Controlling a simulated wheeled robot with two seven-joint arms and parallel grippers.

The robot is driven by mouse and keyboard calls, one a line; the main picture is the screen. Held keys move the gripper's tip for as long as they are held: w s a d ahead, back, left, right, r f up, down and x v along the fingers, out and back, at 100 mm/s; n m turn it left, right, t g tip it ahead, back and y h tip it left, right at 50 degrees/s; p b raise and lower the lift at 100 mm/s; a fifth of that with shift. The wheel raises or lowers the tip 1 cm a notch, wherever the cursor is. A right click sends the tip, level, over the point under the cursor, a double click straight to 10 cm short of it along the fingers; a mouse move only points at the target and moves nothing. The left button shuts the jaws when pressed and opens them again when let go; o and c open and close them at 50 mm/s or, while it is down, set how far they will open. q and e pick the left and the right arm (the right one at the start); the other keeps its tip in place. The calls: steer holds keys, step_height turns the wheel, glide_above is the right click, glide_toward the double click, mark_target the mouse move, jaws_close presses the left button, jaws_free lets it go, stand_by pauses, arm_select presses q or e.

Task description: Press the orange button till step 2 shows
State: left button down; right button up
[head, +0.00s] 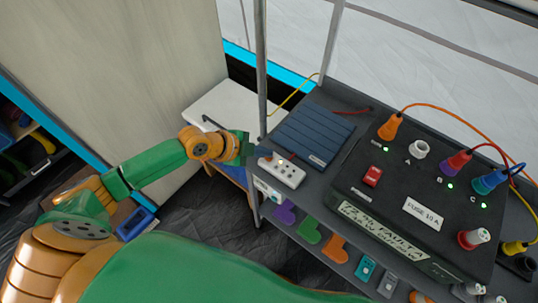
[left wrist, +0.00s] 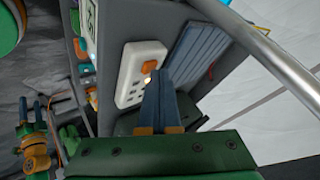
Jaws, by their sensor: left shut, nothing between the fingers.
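A white control box (head: 282,170) lies on the grey shelf top, left of the black case. In the left wrist view, the white box (left wrist: 130,75) shows its orange button (left wrist: 149,43) near one end, a small glowing light and several dark marks. My left gripper (head: 257,151) is at the left end of the box in the head view. No step number is readable.
A blue slatted panel (head: 308,135) lies behind the box. The black case (head: 415,205) with coloured plugs and a red switch (head: 373,176) fills the right. A grey post (head: 261,70) rises close behind my left gripper. A white table (head: 222,112) stands behind.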

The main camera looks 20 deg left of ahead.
mark_target(265, 158)
stand_by(0.3)
arm_select(q)
steer(key=shift+r+p, duration=0.85)
steer(key=shift+r, duration=0.15)
step_height(265, 158, up, 5)
steer(key=p, duration=0.5)
stand_by(2.0)
